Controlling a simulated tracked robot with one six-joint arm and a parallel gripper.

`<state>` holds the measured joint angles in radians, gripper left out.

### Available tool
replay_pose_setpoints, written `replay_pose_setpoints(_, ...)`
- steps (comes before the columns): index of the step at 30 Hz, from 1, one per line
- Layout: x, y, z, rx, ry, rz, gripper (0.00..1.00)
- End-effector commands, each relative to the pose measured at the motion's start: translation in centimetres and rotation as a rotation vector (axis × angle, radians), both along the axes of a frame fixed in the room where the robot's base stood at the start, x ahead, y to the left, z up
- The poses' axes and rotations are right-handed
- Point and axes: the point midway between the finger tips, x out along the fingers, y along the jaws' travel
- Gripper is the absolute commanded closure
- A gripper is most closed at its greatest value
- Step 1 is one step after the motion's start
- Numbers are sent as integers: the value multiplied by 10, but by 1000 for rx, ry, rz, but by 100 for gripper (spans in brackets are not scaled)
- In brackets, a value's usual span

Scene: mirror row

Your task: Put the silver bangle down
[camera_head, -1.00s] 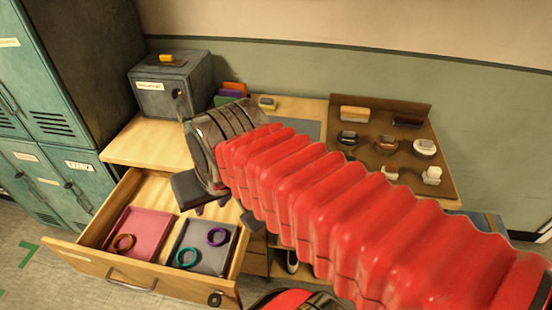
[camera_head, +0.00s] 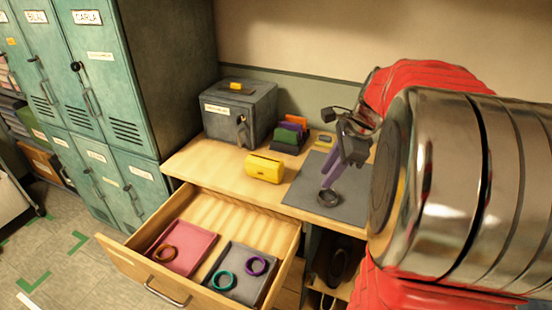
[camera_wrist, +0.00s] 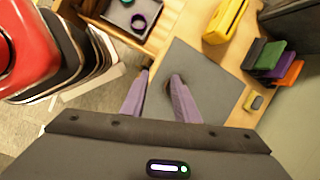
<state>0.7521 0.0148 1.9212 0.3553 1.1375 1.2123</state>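The silver bangle (camera_head: 328,198) looks dark grey and lies on the grey mat (camera_head: 352,203) on the desk top. My gripper (camera_head: 327,183) points down just above it, with purple fingers. In the wrist view the fingers (camera_wrist: 160,75) are spread apart, with nothing clearly held between them. A dark shape there, probably the bangle (camera_wrist: 168,87), is partly hidden behind the right finger. I cannot tell whether a finger touches it.
The open drawer holds a pink tray (camera_head: 198,243) with a brown bangle and a grey tray (camera_head: 240,288) with teal and purple bangles. A yellow case (camera_head: 264,168), a grey lockbox (camera_head: 240,112) and coloured holders (camera_head: 292,130) stand on the desk. My arm hides the right side.

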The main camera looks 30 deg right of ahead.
Motion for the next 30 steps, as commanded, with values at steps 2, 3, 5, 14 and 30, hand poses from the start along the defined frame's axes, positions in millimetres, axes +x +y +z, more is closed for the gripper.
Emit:
replay_pose_setpoints(2, -1, -28, -8, 60, 19, -133, 72)
replay_pose_setpoints(3, -2, -39, -11, 87, 26, -191, 72)
replay_pose_setpoints(5, -3, -52, -15, 121, 34, -265, 72)
replay_pose_setpoints(14, -6, -74, -20, 180, 48, -386, 72)
replay_pose_setpoints(30, 4, -65, -52, 180, 52, -379, 72)
